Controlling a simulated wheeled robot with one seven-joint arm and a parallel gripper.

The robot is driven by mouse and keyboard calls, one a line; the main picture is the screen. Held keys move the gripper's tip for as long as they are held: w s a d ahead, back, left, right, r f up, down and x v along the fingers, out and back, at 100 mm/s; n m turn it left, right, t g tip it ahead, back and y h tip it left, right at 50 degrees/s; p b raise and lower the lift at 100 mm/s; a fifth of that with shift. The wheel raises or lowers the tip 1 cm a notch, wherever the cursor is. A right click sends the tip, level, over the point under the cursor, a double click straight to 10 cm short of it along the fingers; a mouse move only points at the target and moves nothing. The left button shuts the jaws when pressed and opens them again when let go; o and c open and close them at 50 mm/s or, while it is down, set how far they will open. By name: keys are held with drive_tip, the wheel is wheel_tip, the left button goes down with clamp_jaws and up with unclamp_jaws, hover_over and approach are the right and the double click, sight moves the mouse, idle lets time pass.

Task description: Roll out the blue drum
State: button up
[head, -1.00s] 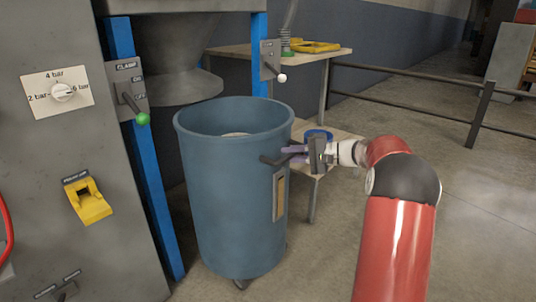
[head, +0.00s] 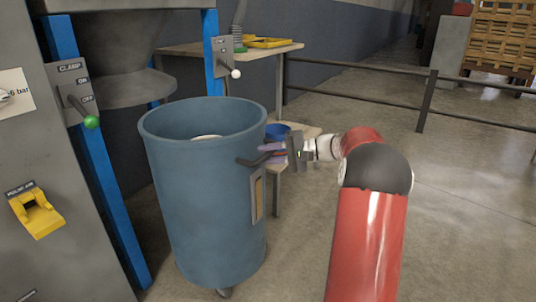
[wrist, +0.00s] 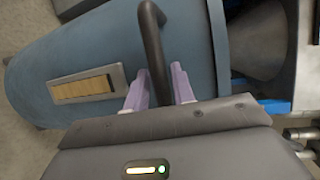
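The blue drum (head: 205,200) stands upright on the floor on small castors, in front of the machine's blue posts. It is open at the top, and something pale (head: 207,137) shows inside. A dark bar handle (head: 262,158) sticks out from its right side, beside a yellowish strip window (head: 257,197). My gripper (head: 276,152) is at this handle. The drum wall (wrist: 85,60) fills the view beyond.
A clamp lever with a green knob (head: 91,121) is on the machine at left. A lever with a white knob (head: 236,73) is on the far post. A wooden table (head: 270,55) and a blue container (head: 277,131) stand behind. A railing (head: 375,93) runs behind open floor at right.

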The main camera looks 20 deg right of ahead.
drive_tip(key=shift+o, duration=1.1)
drive_tip(key=p+v, duration=0.1)
drive_tip(key=v, duration=0.6)
drive_tip(key=shift+s+d+r, duration=0.15)
drive_tip(key=shift+s+d, duration=0.05)
drive_tip(key=shift+d, duration=0.1)
